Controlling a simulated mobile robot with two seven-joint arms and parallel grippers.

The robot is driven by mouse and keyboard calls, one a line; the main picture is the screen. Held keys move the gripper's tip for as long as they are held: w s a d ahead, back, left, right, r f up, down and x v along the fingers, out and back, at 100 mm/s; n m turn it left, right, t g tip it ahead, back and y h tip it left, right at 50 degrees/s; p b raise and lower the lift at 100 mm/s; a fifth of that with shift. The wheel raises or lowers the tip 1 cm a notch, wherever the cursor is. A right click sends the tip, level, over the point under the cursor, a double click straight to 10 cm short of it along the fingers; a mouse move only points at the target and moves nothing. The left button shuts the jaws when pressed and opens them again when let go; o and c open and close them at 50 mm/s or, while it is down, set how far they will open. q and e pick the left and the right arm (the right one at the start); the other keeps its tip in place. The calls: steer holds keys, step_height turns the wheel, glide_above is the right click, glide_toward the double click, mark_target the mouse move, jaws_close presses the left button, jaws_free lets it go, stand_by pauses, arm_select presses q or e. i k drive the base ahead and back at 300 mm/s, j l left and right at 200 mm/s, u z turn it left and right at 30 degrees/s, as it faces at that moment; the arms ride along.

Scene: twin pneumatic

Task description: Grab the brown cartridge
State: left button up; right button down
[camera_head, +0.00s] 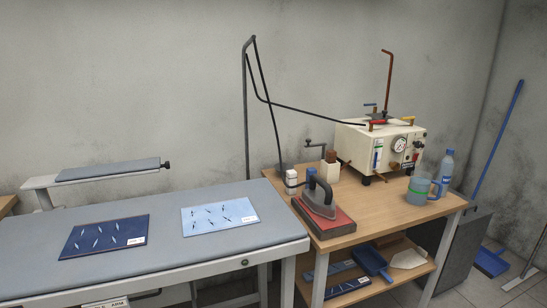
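A small brown block, which looks like the brown cartridge (332,156), stands upright in a white box-shaped holder (330,172) on the wooden table. It is just left of the cream machine, and its lower part is hidden in the holder. Neither of my grippers is in view, and nothing is seen touching the brown block.
The cream machine (354,142) with gauge and valves stands behind on the wooden table (388,201). An iron (319,197) on a red pad, a jug (418,190) and a bottle (446,167) are nearby. A padded ironing board (170,255) fills the left.

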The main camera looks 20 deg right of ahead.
mark_target(330, 155)
steer(key=i+l+u, duration=0.25)
steer(key=l, duration=1)
steer(key=l+u, duration=0.25)
steer(key=l, duration=0.95)
